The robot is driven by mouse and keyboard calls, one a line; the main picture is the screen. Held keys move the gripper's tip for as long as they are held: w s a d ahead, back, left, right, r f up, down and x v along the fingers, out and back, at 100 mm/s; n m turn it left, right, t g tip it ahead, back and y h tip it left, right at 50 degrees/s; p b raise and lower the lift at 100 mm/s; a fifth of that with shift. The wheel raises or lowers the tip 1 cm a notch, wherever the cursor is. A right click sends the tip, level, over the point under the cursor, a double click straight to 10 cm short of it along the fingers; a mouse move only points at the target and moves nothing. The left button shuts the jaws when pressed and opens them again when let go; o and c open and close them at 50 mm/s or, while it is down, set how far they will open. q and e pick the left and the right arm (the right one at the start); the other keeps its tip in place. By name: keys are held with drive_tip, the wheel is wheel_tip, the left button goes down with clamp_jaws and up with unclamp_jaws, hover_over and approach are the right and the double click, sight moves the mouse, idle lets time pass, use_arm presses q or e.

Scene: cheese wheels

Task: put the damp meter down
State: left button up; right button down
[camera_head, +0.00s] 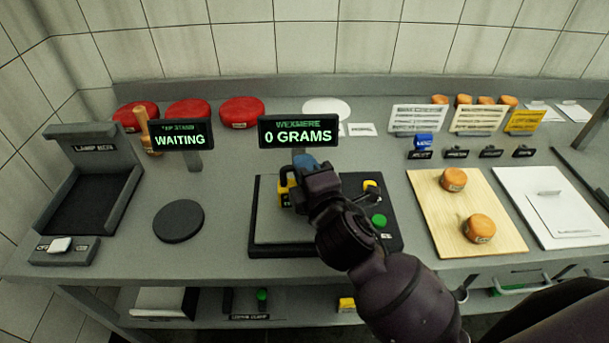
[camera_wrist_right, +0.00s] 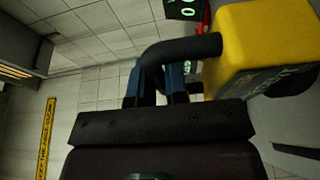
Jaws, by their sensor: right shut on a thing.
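The damp meter is a yellow box with a black handle. It fills the upper right of the right wrist view (camera_wrist_right: 262,55), and part of it shows in the head view (camera_head: 285,190). My right gripper (camera_head: 303,163) has its blue fingers shut on the black handle, as the right wrist view (camera_wrist_right: 157,80) shows. In the head view the meter is over the left part of the scale (camera_head: 280,237); my gripper hides some of it. I cannot tell its exact gap to the plate. My left gripper is not in view.
The scale's display (camera_head: 298,132) reads 0 grams, and the left display (camera_head: 180,137) reads waiting. A dark round pad (camera_head: 179,221) sits on clear grey counter (camera_head: 222,225). A wooden board (camera_head: 450,205) with two orange cheeses lies right. Red wheels (camera_head: 242,111) line the back.

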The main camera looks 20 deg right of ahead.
drive_tip(key=shift+f, duration=0.8)
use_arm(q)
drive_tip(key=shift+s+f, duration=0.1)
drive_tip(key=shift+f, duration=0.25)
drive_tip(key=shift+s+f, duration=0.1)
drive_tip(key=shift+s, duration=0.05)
use_arm(e)
drive_tip(key=shift+f, duration=0.1)
drive_tip(key=c, duration=1.1)
unclamp_jaws()
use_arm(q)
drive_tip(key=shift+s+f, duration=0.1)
